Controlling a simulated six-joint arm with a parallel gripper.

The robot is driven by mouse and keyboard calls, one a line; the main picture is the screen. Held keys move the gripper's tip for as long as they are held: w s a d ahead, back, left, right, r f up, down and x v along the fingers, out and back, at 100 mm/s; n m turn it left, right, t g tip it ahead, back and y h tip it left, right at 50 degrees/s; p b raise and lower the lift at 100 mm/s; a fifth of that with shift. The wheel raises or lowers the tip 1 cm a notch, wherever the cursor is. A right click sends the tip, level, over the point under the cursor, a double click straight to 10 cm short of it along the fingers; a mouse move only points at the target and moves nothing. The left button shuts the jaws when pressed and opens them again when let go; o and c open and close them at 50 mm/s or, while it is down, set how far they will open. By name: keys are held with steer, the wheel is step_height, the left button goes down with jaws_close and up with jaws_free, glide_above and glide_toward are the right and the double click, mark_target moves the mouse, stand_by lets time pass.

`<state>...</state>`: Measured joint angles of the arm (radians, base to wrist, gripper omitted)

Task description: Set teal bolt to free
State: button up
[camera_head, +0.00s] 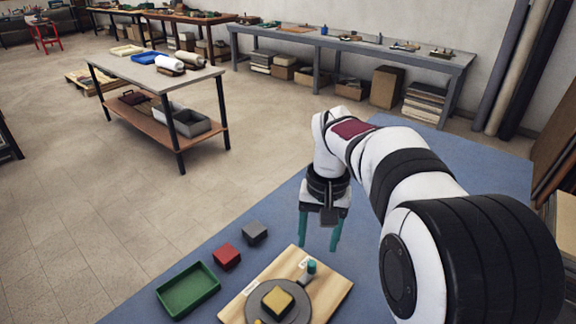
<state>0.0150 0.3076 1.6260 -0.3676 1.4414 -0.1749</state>
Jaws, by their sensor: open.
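The teal bolt (311,267) shows as a small upright teal knob near the upper right of a wooden board (334,290). A grey metal part lies beside its base, and a small white label sits near it. I cannot read the label or tell the bolt's setting. A grey disc (262,300) on the board carries a yellow block (277,301). My gripper (318,247) points down with its two teal fingers apart and empty. In the picture it is just above and slightly right of the bolt, not touching it.
A red block (227,256), a grey block (254,233) and a green tray (162,299) lie left of the board on the blue surface (280,205). The blue surface behind the blocks is clear. A wheeled-free work table (200,74) and benches stand farther back.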

glide_toward(312, 263)
steer(key=shift+n+h, duration=0.3)
steer(key=shift+n, duration=0.1)
steer(key=f, duration=1)
steer(key=shift+a+f, duration=0.1)
steer(key=shift+a, duration=0.15)
jaws_close()
